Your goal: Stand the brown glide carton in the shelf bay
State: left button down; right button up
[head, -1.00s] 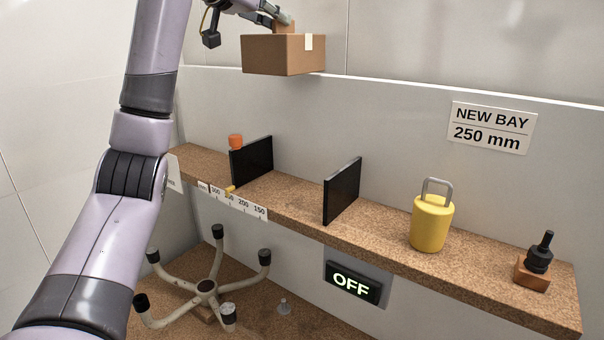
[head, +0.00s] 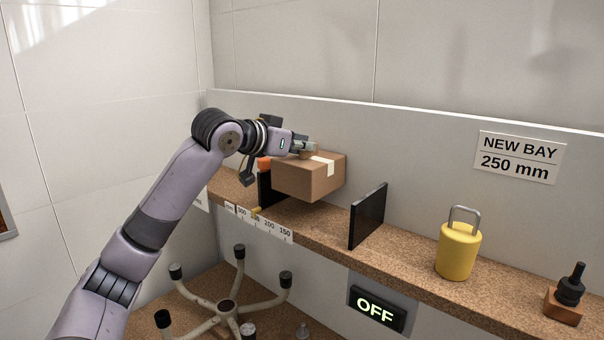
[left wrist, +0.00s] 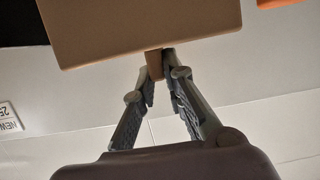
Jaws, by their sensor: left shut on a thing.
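My left gripper (head: 308,148) is shut on the small tab on the carton's top. In the left wrist view, the fingers (left wrist: 163,70) pinch this tab and the carton (left wrist: 140,28) fills the top. My right gripper is not in view.
A yellow weight (head: 458,250) and a black-knobbed wooden block (head: 566,295) stand further right on the shelf. An orange object (head: 263,163) sits behind the left divider. A ruler strip (head: 268,224) with a yellow pointer and an OFF sign (head: 377,308) are on the front.

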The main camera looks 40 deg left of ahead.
aim_at(302, 173)
pick_arm(q)
jog(key=shift+f, duration=3.2)
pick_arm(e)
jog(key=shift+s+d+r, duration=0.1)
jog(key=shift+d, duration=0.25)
pick_arm(q)
jog(key=c, duration=1.7)
grip_release()
jog(key=shift+f, duration=0.1)
jog(key=shift+o, duration=0.2)
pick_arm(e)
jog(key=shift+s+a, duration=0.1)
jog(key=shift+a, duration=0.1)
